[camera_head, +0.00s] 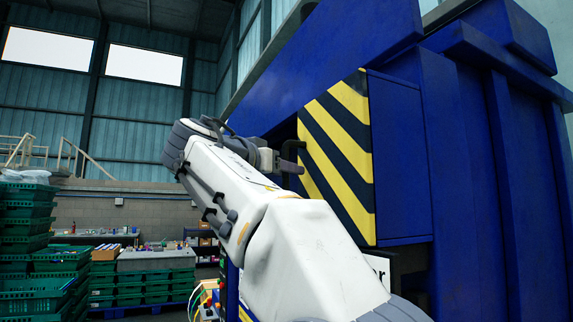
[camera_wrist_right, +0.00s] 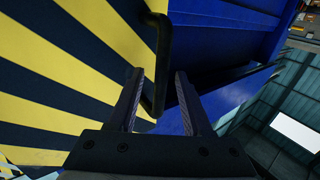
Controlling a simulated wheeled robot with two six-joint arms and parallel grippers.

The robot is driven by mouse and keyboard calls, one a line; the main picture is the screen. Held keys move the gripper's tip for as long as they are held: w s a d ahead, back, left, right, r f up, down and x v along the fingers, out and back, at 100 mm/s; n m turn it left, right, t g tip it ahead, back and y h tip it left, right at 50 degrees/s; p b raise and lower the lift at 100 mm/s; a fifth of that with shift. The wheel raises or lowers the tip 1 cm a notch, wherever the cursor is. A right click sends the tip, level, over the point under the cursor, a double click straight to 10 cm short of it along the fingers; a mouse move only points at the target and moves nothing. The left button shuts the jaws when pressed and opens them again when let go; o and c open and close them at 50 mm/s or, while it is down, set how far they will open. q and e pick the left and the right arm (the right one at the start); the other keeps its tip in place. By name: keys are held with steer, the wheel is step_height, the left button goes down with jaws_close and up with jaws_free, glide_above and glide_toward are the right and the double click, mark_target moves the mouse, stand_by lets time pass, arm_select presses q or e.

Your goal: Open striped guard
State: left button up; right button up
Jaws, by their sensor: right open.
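The striped guard (camera_head: 345,135) is a yellow and black panel on the side of a blue machine. It also fills the left of the right wrist view (camera_wrist_right: 60,70). Its dark bar handle (camera_wrist_right: 163,50) stands out along the guard's edge. My right gripper (camera_head: 290,158) is at the guard's left edge, its arm crossing in front of the machine. In the right wrist view the two fingers (camera_wrist_right: 160,78) are apart, with the lower part of the handle between them. I see a gap beside the handle, so the fingers are not closed on it. My left gripper is not in view.
The blue machine (camera_head: 470,170) takes up the right side, with an overhanging blue panel (camera_head: 330,50) above the guard. The floor between is mostly hidden.

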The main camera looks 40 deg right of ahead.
steer(key=shift+w+d, duration=0.15)
steer(key=shift+d, duration=0.25)
jaws_close()
stand_by(1.1)
